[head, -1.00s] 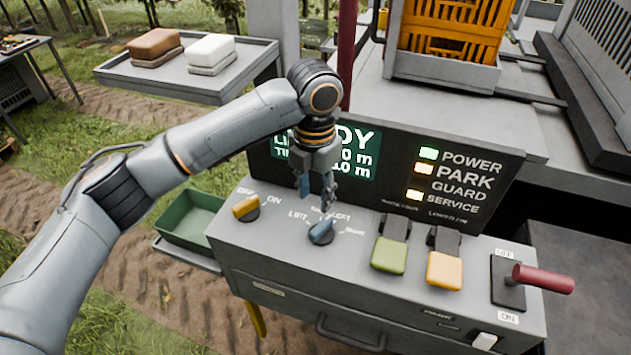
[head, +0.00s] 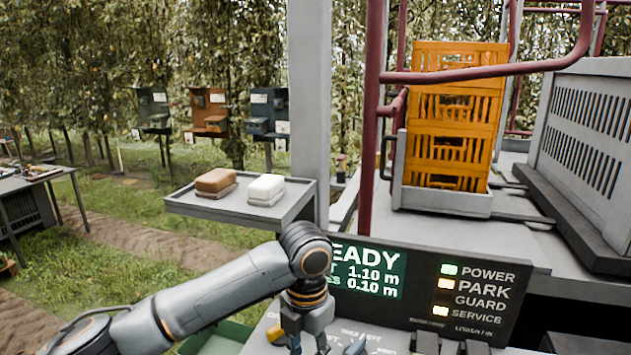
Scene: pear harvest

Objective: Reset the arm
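My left arm (head: 205,301) reaches in from the lower left, over the grey control panel. Its gripper (head: 309,347) points down at the bottom edge of the head view, with its fingers apart and the tips cut off by the frame. My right gripper is not in view.
POWER, PARK and SERVICE lamps (head: 445,284) are lit. A grey shelf (head: 215,212) with a brown and a white pad stands behind the arm. Orange crates (head: 455,120) are stacked behind the panel beside a red rail (head: 373,110). Box-like stations (head: 209,112) stand among the trees.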

